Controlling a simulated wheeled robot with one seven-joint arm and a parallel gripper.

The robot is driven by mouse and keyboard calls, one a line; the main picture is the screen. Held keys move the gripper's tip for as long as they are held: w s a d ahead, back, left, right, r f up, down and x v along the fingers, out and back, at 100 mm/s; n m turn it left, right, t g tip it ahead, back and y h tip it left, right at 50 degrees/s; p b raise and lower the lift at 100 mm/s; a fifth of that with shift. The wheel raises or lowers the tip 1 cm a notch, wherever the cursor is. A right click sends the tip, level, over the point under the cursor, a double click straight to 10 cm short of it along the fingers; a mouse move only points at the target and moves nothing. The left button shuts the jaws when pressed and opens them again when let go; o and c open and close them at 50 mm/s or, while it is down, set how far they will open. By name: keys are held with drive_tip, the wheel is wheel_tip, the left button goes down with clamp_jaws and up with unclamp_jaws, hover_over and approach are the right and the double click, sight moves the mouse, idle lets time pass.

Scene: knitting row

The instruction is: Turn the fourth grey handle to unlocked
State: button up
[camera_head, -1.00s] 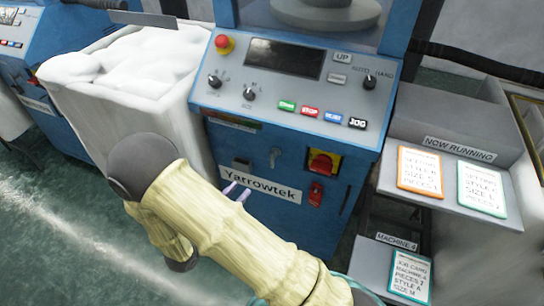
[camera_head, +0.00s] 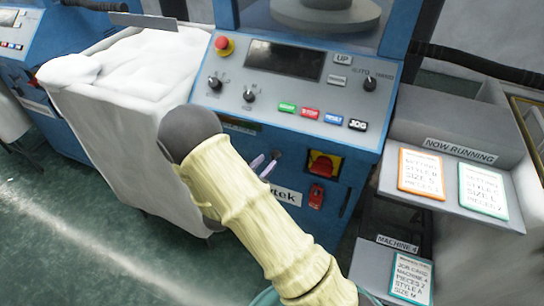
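A small grey handle (camera_head: 277,154) sits on the blue front of the knitting machine, below the control panel and left of the red knob. It is small, and I cannot tell its turned position. My gripper (camera_head: 263,166) shows as two pale purple fingertips just left of and slightly below the handle, with a small gap between them. It looks open and empty. I cannot tell whether the fingertips touch the handle. My cream-sleeved arm hides the rest of the gripper and part of the Yarrowtek label (camera_head: 287,196).
A red knob on a yellow plate (camera_head: 322,163) and a red switch (camera_head: 316,196) are right of the handle. The sloped control panel (camera_head: 215,100) juts out above. A white bin (camera_head: 130,120) stands at left, and a grey card shelf (camera_head: 450,200) at right.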

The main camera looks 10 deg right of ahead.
sight(271, 158)
drive_tip(key=x, duration=0.4)
drive_tip(key=shift+w+d, duration=0.15)
clamp_jaws()
